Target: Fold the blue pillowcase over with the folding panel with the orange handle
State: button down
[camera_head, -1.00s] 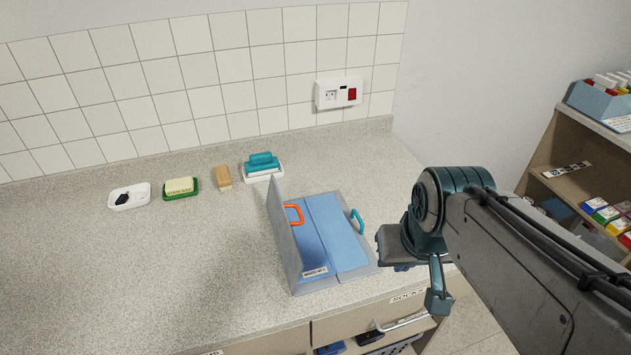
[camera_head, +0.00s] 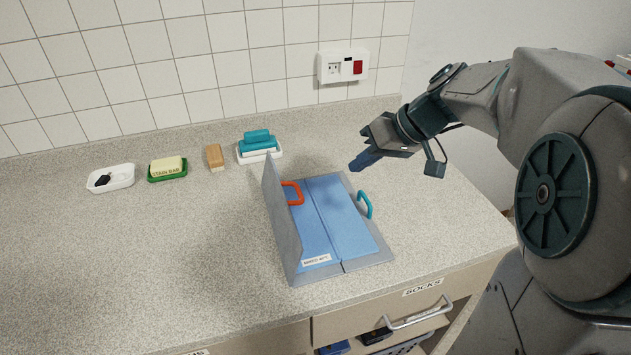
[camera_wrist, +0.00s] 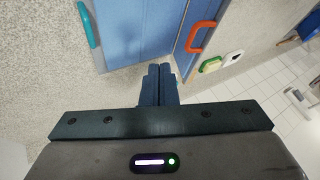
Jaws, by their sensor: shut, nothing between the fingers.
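The blue pillowcase (camera_head: 345,224) lies flat on a grey folding board in the head view, and it also shows in the wrist view (camera_wrist: 140,35). The board's left panel (camera_head: 279,232) stands nearly upright. The orange handle (camera_head: 293,192) is on its inner face, and it shows upper right in the wrist view (camera_wrist: 201,36). A teal handle (camera_head: 366,205) stands at the board's right edge. My gripper (camera_head: 357,165) is shut and empty above the counter behind the board's right side. Its fingertips show in the wrist view (camera_wrist: 158,68), apart from both handles.
A teal brush on a white tray (camera_head: 260,157), a tan block (camera_head: 215,157), a stain bar in a green dish (camera_head: 167,168) and a white dish (camera_head: 110,178) line the back left. A wall socket (camera_head: 342,67) is behind. The counter left of the board is clear.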

jog(key=a+f+p, duration=0.1)
jog(key=a+f, duration=0.5)
jog(key=a, duration=0.3)
jog(key=shift+w+f+p, duration=0.3)
